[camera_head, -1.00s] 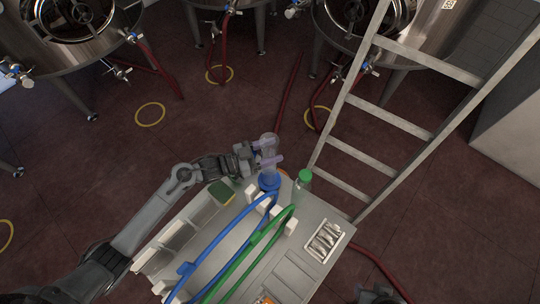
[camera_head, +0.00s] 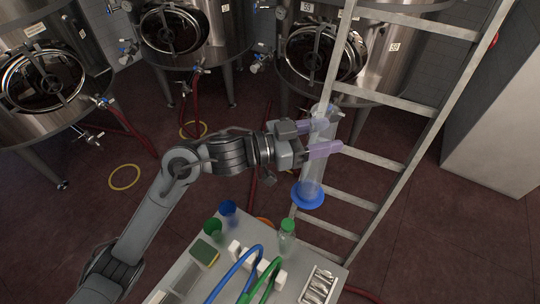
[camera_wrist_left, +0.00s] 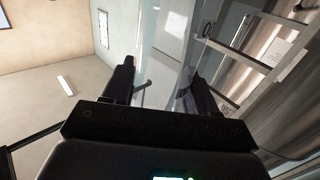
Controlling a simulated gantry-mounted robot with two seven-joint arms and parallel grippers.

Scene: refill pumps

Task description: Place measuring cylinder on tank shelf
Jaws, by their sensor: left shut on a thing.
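The measuring cylinder (camera_head: 312,176) is clear with a blue round base. It is in the air beyond the far right end of the cart, in front of the ladder, nearly upright with a slight tilt. My left gripper (camera_head: 322,137), with purple fingertips, is shut on its upper part. In the left wrist view the clear cylinder (camera_wrist_left: 160,62) shows faintly between the dark fingers. Steel tanks (camera_head: 378,62) stand at the back. I cannot make out a tank shelf. My right gripper is not in view.
The ladder (camera_head: 385,165) leans close behind the cylinder. The cart (camera_head: 283,292) below carries blue and green hoses, a green-capped bottle (camera_head: 286,236), a sponge (camera_head: 205,252), a blue cup (camera_head: 227,208) and a green cup (camera_head: 213,229). Red hoses (camera_head: 130,133) lie on the floor.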

